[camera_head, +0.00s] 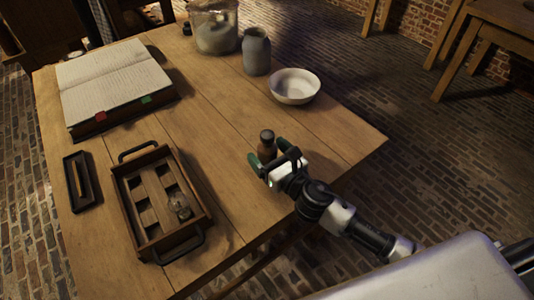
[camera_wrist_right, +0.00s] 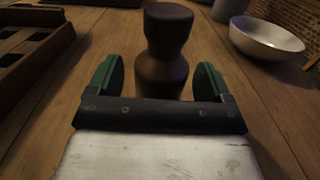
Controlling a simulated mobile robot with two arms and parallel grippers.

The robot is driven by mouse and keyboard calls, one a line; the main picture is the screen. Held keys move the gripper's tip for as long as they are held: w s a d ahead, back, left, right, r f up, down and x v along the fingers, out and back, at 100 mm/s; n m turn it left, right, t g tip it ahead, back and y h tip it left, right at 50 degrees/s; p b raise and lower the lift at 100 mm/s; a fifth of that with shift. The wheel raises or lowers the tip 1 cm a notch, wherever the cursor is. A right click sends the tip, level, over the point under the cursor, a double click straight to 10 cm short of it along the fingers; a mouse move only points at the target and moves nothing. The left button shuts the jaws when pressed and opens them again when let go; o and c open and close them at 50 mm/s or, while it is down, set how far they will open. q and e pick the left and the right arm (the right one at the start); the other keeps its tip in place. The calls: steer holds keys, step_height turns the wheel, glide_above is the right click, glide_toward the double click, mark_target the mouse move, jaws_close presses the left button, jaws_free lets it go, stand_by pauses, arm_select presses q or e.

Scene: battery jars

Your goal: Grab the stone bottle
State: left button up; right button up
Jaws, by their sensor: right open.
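A small brown bottle with a dark stopper, which looks to be the stone bottle (camera_head: 267,149), stands upright on the table near its right edge. In the right wrist view the stone bottle (camera_wrist_right: 162,75) is straight ahead, its lower part hidden behind the gripper body. My right gripper (camera_head: 268,154) is open, with one green finger on each side of the bottle. In the right wrist view the gripper (camera_wrist_right: 158,76) shows a gap between each finger and the bottle. My left gripper is not in view.
A white bowl (camera_head: 295,86), a grey jar (camera_head: 257,54) and a large glass jar (camera_head: 214,28) stand farther back. A wooden tray (camera_head: 133,211) with handles, a small dark tray (camera_head: 70,185) and an open book (camera_head: 108,75) lie left. The wooden table (camera_head: 225,140) is clear around the bottle.

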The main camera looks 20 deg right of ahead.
steer(key=shift+w+a, duration=0.1)
steer(key=shift+w, duration=0.25)
steer(key=shift+c, duration=0.4)
steer(key=c, duration=0.9)
steer(key=shift+c, duration=0.5)
steer(key=shift+r, duration=0.1)
